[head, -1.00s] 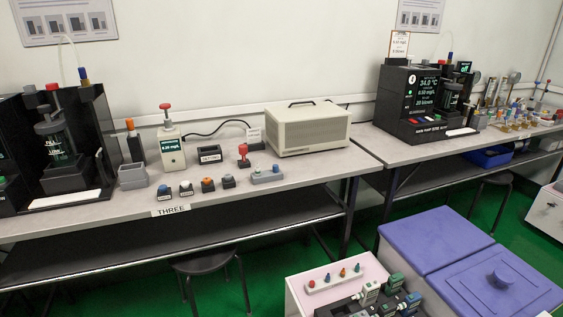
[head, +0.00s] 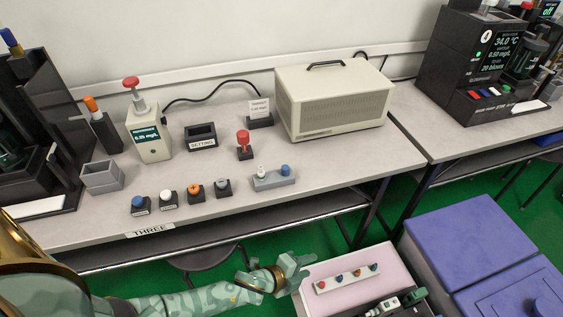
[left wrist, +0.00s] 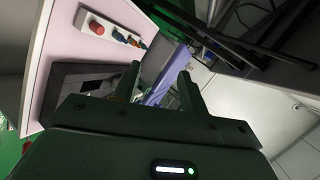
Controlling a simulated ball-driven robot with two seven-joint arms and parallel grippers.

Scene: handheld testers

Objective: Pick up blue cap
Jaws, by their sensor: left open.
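Several blue caps or knobs show in the head view, and I cannot tell which one is meant. One blue cap (head: 138,197) sits on a small black holder at the front left of the bench. Another blue cap (head: 285,169) is at the right end of a grey two-place rack (head: 266,181). A blue knob (head: 373,267) is on a white strip on the pink-topped box. My left gripper (head: 297,266) is open and empty beside that box, below the bench front. Its open fingers (left wrist: 159,84) show in the left wrist view. My right gripper is out of view.
White, orange and grey caps stand in a row beside the front-left blue cap. Behind are a meter (head: 149,137), an orange-topped holder (head: 104,130), a red-topped piece (head: 243,140) and a beige case (head: 333,101). The pink-topped box (head: 337,267) and purple bins (head: 466,236) stand in front.

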